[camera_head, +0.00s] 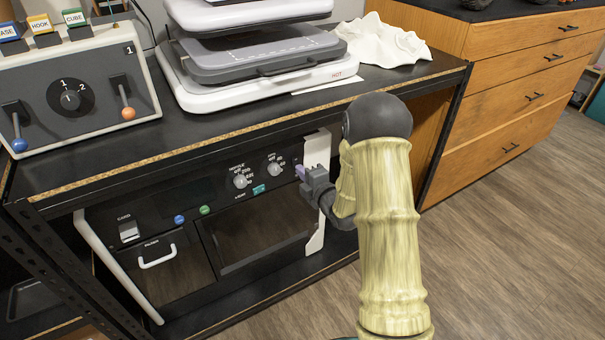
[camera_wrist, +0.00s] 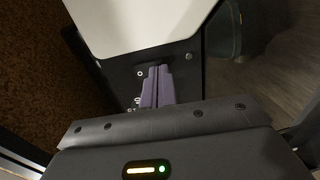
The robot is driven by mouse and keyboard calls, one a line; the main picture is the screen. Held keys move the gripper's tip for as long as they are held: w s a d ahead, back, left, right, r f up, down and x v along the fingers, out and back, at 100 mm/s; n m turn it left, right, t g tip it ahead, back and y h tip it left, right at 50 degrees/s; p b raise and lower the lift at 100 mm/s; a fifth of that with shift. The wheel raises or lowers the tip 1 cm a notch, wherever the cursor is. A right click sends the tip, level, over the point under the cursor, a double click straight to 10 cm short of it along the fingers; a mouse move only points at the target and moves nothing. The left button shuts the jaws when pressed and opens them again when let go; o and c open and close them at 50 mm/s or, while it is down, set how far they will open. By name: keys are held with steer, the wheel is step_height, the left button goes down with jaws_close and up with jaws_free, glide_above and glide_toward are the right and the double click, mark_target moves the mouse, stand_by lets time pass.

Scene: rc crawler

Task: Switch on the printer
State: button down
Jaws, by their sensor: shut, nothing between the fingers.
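The printer (camera_head: 215,195), a black-fronted machine with white side frames, stands on the lower shelf of the bench. Its front has two dials, a blue and a green button, a teal button, a card slot and a handled door. My gripper (camera_head: 300,171) is at the upper right end of the front panel, right of the dials. In the wrist view its purple fingers (camera_wrist: 153,72) are together and empty, with tips at or very near the printer's black panel (camera_wrist: 185,60). I cannot tell whether they touch. I cannot make out a power switch; the fingers cover part of the panel.
The bench top (camera_head: 200,136) overhangs the printer closely above my gripper. On it stand a grey control box (camera_head: 75,85) with levers and a white press (camera_head: 255,75). A wooden drawer cabinet (camera_head: 520,80) stands at the right. The floor (camera_head: 500,240) in front is clear.

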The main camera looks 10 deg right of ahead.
steer(key=shift+w+f, duration=0.1)
steer(key=shift+w, duration=0.05)
steer(key=f+b+v, duration=0.2)
steer(key=f+v, duration=0.1)
steer(key=v, duration=1)
steer(key=shift+s, duration=0.4)
stand_by(0.3)
